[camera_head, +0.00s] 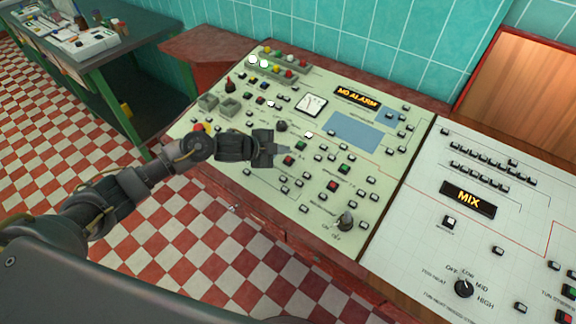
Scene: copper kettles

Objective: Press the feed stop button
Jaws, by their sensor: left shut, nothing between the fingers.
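My left gripper (284,149) reaches in from the left over the pale green control panel (262,183). Its fingers are shut and empty, pointing right. A red button (288,160) sits just below the fingertips, and a green button (301,146) sits just to their right. I cannot tell whether the fingers touch the panel. Another red button (332,185) and green button (343,170) are farther right. The small labels are too blurred to tell which button is the feed stop. My right gripper is not in view.
A black knob (345,221) stands up near the panel's front edge. A dial gauge (312,104) and a lit "NO ALARM" display (357,97) are farther back. A white panel with a "MIX" display (468,198) adjoins on the right. A green table (140,37) stands at the far left.

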